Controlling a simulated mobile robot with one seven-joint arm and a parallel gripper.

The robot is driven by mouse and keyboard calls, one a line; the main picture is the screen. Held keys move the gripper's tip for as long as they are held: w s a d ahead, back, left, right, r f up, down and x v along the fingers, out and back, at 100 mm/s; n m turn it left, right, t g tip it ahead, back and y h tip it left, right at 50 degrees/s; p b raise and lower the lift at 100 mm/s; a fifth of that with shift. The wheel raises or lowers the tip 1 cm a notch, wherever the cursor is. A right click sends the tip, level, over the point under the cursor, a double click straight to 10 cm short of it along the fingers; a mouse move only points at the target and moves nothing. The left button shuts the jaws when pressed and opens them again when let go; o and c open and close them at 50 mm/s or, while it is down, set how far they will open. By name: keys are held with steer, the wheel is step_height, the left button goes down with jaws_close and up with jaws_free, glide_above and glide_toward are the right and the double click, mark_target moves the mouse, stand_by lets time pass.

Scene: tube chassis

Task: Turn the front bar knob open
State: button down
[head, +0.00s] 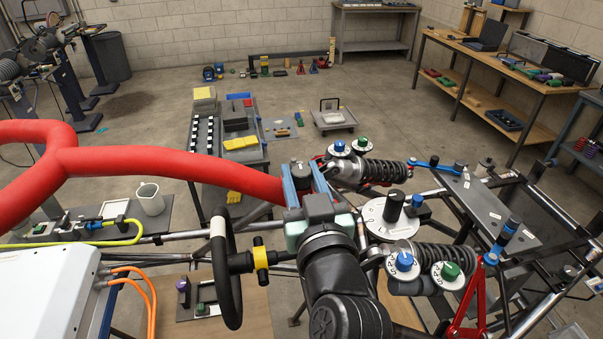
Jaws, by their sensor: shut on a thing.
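My gripper (304,184) is near the middle of the head view, with two blue fingers pointing away from me. It is shut on a dark block-like part, taken to be the front bar knob (301,171), beside the red tube. The fingers and wrist hide much of the knob, so its turn angle cannot be read. A black upright knob (394,206) on a white disc stands to the right, apart from my gripper.
A red padded tube (150,162) crosses the left. A black steering wheel (219,270) stands close left of my arm. Dampers with blue and green knobs lie right, at the upper damper (385,171) and lower damper (428,250). A tool cart (222,160) stands behind.

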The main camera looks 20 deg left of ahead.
steer(key=shift+r+m+t+h+p, duration=0.1)
steer(key=shift+m+t+h+p, duration=0.35)
steer(key=shift+p, duration=0.25)
steer(key=shift+m+t+h+p, duration=0.35)
steer(key=shift+m+h+p, duration=0.3)
steer(key=shift+h, duration=0.4)
steer(key=shift+a+m+t+h+b, duration=0.1)
steer(key=shift+m+t+h+b, duration=0.35)
steer(key=shift+m+h, duration=0.8)
steer(key=m+h+b, duration=0.1)
steer(key=h+b, duration=0.2)
steer(key=m+h+b, duration=0.2)
steer(key=h+b, duration=0.1)
steer(key=m+h+b, duration=0.2)
steer(key=h+b, duration=0.1)
steer(key=shift+f, duration=0.4)
steer(key=m+g+h+b, duration=0.1)
steer(key=h+b, duration=0.1)
steer(key=m+g+h+b, duration=0.1)
steer(key=m+h, duration=0.1)
steer(key=m+g+h+b, duration=0.1)
steer(key=m+h+b, duration=0.1)
steer(key=h, duration=0.1)
steer(key=shift+r+g+b, duration=0.25)
steer(key=shift+g+b, duration=0.1)
steer(key=c, duration=0.5)
jaws_free()
